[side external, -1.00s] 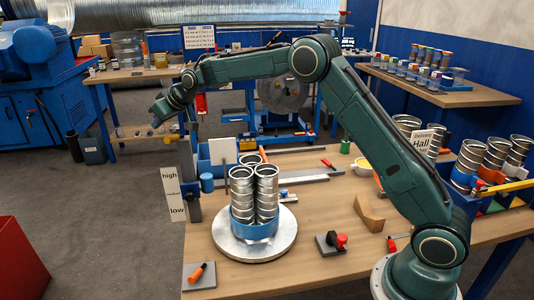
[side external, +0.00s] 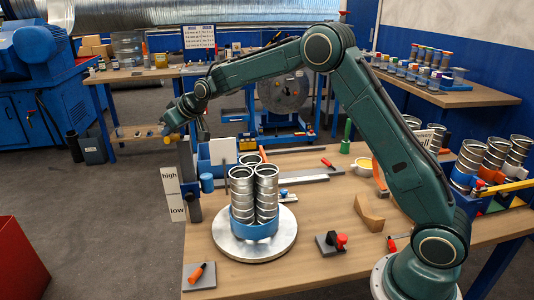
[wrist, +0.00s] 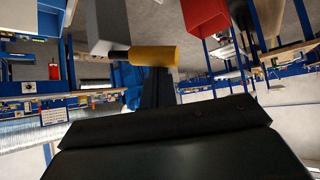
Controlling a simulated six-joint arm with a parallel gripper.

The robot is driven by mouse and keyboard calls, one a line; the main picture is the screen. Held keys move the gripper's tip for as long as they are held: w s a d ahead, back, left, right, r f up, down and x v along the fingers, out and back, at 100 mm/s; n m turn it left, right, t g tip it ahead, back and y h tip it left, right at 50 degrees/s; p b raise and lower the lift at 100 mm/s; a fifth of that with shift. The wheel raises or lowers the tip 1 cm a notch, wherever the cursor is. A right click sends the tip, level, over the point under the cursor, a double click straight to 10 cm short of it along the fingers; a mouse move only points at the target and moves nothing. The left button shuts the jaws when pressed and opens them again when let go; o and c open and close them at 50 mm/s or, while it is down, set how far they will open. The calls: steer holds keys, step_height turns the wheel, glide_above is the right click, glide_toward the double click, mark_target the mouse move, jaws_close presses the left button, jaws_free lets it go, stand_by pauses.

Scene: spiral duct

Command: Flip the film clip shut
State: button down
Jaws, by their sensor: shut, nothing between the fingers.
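In the wrist view my gripper's dark fingers (wrist: 157,90) are shut and empty. Their tips point at a yellow cylinder (wrist: 153,56) on a dark rod beside a grey block (wrist: 112,25). I cannot tell whether they touch it. I cannot make out for sure which part is the film clip, or whether it is open.
Several metal duct pieces (side external: 254,190) stand in a blue holder on a round silver plate (side external: 225,240). A red-handled block (side external: 332,243), a wooden wedge (side external: 368,212) and an orange-handled tool (side external: 197,272) lie on the bench (side external: 310,215). A red bin (side external: 20,262) stands at lower left.

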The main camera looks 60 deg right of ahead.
mark_target(174, 138)
steer(key=shift+s+d+n+y, duration=0.25)
steer(key=shift+s+n+y, duration=0.15)
steer(key=shift+n+y, duration=0.4)
stand_by(0.5)
steer(key=shift+s+d+n+g, duration=0.1)
steer(key=shift+s+n+g, duration=0.15)
steer(key=shift+n, duration=0.25)
steer(key=n+g+y, duration=0.1)
steer(key=s+d+n+g+y, duration=0.1)
steer(key=n, duration=0.1)
steer(key=n+g+y, duration=0.1)
steer(key=n+y, duration=0.1)
steer(key=shift+s+d+f, duration=0.1)
steer(key=shift+s+d, duration=0.2)
steer(key=shift+s, duration=0.05)
steer(key=shift+s+d, duration=0.25)
steer(key=shift+d, duration=0.2)
steer(key=shift+s+d, duration=0.2)
steer(key=shift+d, duration=0.35)
